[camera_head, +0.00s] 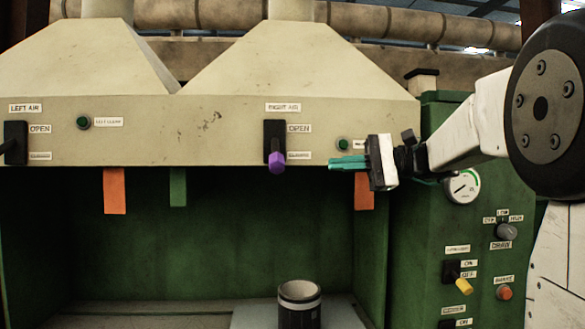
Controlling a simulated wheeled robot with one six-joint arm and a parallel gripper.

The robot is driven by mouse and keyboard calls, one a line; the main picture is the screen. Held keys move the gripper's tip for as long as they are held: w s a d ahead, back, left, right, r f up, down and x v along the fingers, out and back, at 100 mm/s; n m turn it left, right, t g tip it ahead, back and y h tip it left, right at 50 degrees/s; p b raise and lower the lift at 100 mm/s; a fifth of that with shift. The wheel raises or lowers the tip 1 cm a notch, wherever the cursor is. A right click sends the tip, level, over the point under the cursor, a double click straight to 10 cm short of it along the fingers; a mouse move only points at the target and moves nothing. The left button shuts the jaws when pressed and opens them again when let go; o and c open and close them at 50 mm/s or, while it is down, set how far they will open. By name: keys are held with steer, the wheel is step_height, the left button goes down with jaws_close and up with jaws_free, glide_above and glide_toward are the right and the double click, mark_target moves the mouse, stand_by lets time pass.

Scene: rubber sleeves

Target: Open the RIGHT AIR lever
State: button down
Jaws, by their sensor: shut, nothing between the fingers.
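The RIGHT AIR lever (277,162) has a purple knob on a black plate (274,136). The knob is at the plate's lower end, beside the lower label, below the OPEN label (299,128). The RIGHT AIR sign (283,107) is above the plate. My gripper (331,163), with teal fingers, is to the right of the knob at about the same height, pointing left. Its fingers are shut and empty, with a visible gap between their tips and the knob.
The LEFT AIR lever (10,146) is at the far left of the cream hood. A green button (343,144) is just above my fingers. Orange tabs (115,191) hang below the hood edge. A dark cylinder (299,304) stands below. A control panel (463,240) is at right.

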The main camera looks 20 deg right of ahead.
mark_target(276, 153)
steer(key=shift+a, duration=0.1)
steer(key=x, duration=1)
stand_by(0.5)
